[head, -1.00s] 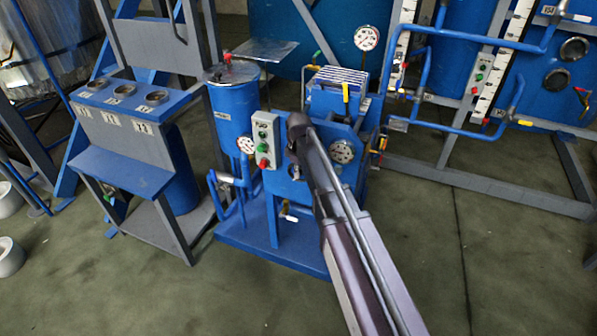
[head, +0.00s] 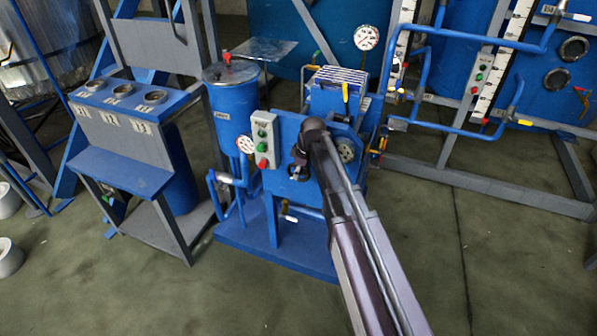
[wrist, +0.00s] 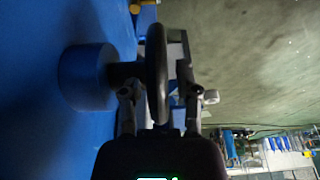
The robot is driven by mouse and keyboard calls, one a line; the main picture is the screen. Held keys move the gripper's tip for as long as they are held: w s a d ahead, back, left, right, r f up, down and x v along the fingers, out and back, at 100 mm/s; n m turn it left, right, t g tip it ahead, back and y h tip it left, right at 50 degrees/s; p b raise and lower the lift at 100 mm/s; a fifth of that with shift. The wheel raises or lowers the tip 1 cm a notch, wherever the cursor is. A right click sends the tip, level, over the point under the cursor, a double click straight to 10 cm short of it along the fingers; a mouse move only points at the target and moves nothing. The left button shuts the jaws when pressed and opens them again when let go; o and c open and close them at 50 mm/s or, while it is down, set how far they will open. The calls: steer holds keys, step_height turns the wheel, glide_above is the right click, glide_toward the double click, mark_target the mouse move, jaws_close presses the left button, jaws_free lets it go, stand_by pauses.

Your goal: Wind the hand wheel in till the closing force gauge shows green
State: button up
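The dark hand wheel (wrist: 157,70) shows edge-on in the wrist view, its shaft running left into a round blue boss (wrist: 85,77). My gripper (wrist: 156,84) is open with one finger on each side of the wheel's rim; gaps show between rim and fingers. In the head view my gripper (head: 299,156) is at the front of the blue press, where my arm hides much of the wheel. A round dial (head: 346,150) on the press front is partly behind my arm. I cannot tell whether it is the closing force gauge, nor read its colour.
A grey button box (head: 264,140) and a small white gauge (head: 245,144) are left of my gripper, beside a blue cylinder (head: 234,108). Another gauge (head: 366,38) stands above the press. Blue pipes (head: 470,130) run on the right. The floor in front is clear.

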steer(key=shift+w+h, duration=0.1)
steer(key=shift+h, duration=0.2)
stand_by(0.4)
steer(key=shift+w+a+g+h+p, duration=0.15)
steer(key=shift+g+h+p, duration=0.25)
steer(key=shift+h, duration=0.6)
steer(key=shift+s+r+p, duration=0.2)
steer(key=shift+r+p, duration=0.85)
steer(key=shift+r, duration=0.15)
step_height(320, 180, up, 12)
steer(key=p, duration=1.2)
steer(key=s+d+m, duration=1.2)
steer(key=s+d, duration=0.3)
steer(key=s, duration=0.5)
steer(key=shift+r+m+p, duration=0.35)
steer(key=shift+m, duration=0.05)
